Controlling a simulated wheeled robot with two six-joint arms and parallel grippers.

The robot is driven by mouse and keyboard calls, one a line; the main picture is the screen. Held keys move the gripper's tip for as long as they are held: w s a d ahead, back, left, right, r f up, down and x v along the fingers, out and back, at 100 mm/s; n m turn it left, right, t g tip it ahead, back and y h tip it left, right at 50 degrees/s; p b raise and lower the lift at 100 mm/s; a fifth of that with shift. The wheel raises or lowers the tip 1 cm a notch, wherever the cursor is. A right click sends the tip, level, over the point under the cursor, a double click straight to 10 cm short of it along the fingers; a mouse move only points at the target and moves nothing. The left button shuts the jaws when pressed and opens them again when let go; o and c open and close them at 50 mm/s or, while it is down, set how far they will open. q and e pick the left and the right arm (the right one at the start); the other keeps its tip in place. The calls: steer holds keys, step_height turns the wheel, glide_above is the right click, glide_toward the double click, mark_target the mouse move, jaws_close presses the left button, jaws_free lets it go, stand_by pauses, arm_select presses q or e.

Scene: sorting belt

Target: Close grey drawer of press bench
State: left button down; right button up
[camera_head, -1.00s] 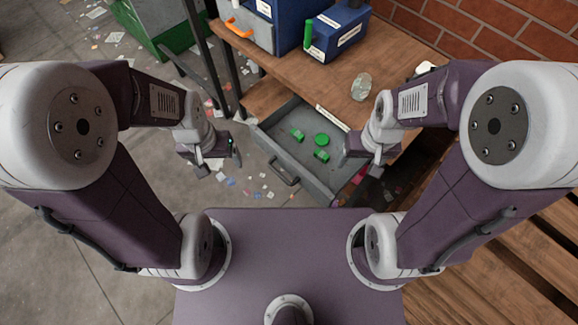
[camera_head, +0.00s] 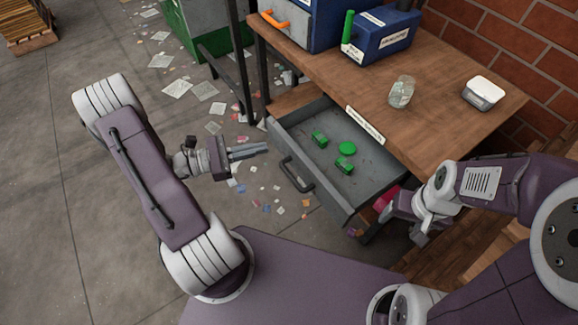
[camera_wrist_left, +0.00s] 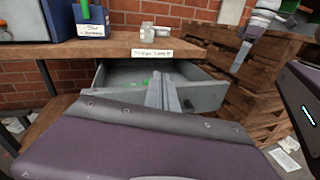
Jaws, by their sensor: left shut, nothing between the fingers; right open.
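The grey drawer (camera_head: 368,196) of the press bench is pulled out below the wooden top, with a dark bar handle (camera_head: 296,176) on its front. Green pieces (camera_head: 346,149) lie inside it. It also shows open in the left wrist view (camera_wrist_left: 205,98). My left gripper (camera_head: 264,148) is shut and empty, left of the drawer, its fingers pointing towards it and apart from the handle in the head view. My right gripper (camera_head: 388,212) is near the drawer's right front corner, partly seen; whether it touches the drawer cannot be told.
The bench top (camera_head: 350,85) holds a blue press (camera_head: 385,38), a glass jar (camera_head: 401,92) and a white container (camera_head: 482,92). A green bin (camera_head: 195,40) stands at the back left. Paper scraps litter the floor. A brick wall (camera_head: 520,40) is behind.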

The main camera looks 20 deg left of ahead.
arm_select(q)
steer(key=s+a+f+n+t+y+b, duration=0.3)
steer(key=a+f+n+t, duration=0.15)
steer(key=a+f, duration=0.3)
steer(key=b, duration=0.2)
glide_toward(284, 142)
steer(key=shift+n, duration=0.25)
steer(key=x, duration=0.7)
steer(key=shift+r, duration=0.15)
arm_select(e)
step_height(284, 142, down, 8)
steer(key=shift+r, duration=0.2)
steer(key=shift+s+d, duration=0.1)
